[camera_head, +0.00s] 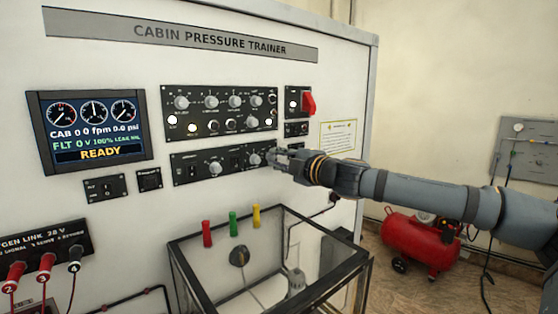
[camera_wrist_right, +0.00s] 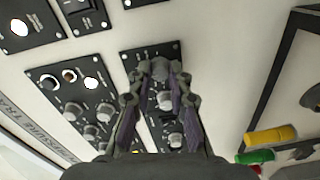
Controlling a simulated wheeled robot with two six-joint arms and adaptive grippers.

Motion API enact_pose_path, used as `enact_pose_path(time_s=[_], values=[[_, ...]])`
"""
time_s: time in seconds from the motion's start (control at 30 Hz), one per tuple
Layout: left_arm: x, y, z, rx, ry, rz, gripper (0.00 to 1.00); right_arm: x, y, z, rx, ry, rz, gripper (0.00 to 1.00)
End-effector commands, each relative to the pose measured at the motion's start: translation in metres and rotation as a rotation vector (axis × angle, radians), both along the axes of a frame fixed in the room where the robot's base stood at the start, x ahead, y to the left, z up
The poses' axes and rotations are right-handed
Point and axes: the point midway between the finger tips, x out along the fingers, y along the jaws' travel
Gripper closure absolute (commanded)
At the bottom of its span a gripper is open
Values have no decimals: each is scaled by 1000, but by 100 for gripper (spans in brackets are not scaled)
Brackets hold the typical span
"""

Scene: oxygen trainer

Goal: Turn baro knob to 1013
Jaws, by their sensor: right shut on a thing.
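The lower black control panel (camera_head: 197,170) is on the white trainer wall, with several round grey knobs. My right gripper (camera_head: 273,156) reaches in from the right and covers the panel's right end. In the right wrist view my right gripper (camera_wrist_right: 158,80) has its two fingers around a grey knob (camera_wrist_right: 160,68) at the panel's end and is shut on it. I take this as the baro knob; its label and setting cannot be read. Other knobs of this panel show between the fingers, and at left in the head view (camera_head: 214,168). My left gripper is not in view.
The upper panel (camera_head: 204,101) with knobs and lit lamps sits above, beside a red switch (camera_head: 309,103). The display (camera_head: 93,128) reads READY. A glass-walled box (camera_head: 187,268) juts out below my right arm, with coloured handles (camera_head: 233,223) behind it.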

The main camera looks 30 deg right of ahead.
Motion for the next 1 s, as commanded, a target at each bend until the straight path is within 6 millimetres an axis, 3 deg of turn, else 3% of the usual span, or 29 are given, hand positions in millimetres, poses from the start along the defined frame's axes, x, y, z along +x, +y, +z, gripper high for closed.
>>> enact_pose_path(time_s=[0.4, 0.43, 0.6, 1.0], values=[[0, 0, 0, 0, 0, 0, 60, 0, 0, 0, -7, 0, 0, 100], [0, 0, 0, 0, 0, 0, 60, 0, 0, 0, -6, 1, 0, 80], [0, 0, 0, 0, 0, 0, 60, 0, 0, 0, -6, 1, 0, 59], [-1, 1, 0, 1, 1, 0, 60, 0, 0, 7, -11, -1, -1, 59]])
